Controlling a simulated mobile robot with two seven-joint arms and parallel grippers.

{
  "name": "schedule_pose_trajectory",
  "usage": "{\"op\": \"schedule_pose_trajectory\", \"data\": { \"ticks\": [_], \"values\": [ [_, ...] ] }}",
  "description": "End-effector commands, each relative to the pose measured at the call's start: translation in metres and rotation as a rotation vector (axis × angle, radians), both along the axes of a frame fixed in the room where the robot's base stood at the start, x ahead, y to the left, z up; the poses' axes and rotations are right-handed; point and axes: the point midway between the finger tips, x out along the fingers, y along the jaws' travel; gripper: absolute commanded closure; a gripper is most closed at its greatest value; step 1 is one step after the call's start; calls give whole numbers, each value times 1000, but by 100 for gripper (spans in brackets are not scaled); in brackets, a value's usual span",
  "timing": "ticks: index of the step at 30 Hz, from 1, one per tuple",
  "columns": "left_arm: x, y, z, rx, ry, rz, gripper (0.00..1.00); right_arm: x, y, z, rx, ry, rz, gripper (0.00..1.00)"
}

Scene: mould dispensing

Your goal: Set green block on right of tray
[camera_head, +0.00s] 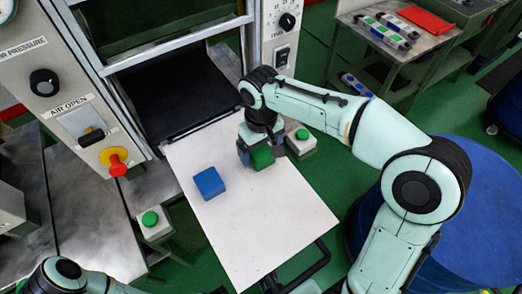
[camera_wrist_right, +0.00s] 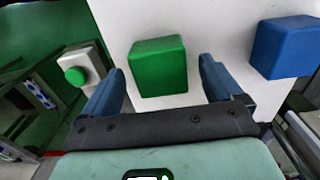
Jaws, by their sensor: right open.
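The green block (camera_head: 262,158) is on the upper right part of the white tray (camera_head: 285,220), partly hidden by my right gripper. My right gripper (camera_head: 261,152) is over it, its fingers on either side. In the right wrist view the green block (camera_wrist_right: 158,66) sits between the open fingers of the right gripper (camera_wrist_right: 160,75), with gaps on both sides. The blue block (camera_head: 209,183) lies on the tray to the left; it also shows in the wrist view (camera_wrist_right: 287,47). My left gripper is out of view; only part of that arm shows.
A press with a dark open chamber (camera_head: 178,95) stands behind the tray. Green push buttons stand beside the tray at left (camera_head: 150,219) and right (camera_head: 302,134). A blue drum (camera_head: 480,215) is at right. The tray's front half is clear.

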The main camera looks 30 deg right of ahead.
Motion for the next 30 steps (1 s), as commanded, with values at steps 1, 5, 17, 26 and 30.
{"op": "schedule_pose_trajectory", "data": {
  "ticks": [1, 5, 17, 26, 30],
  "values": [
    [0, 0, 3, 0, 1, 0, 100, 1, 1, 14, 1, -6, 1, 7],
    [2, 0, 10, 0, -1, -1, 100, 1, 1, 43, 2, -6, 0, 7],
    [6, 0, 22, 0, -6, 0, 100, 0, 0, 98, 1, -1, 0, 7],
    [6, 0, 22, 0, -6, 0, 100, 0, 0, 99, 1, 0, 1, 7],
    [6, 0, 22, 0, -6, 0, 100, 0, 0, 99, 1, 0, 1, 7]
  ]
}}
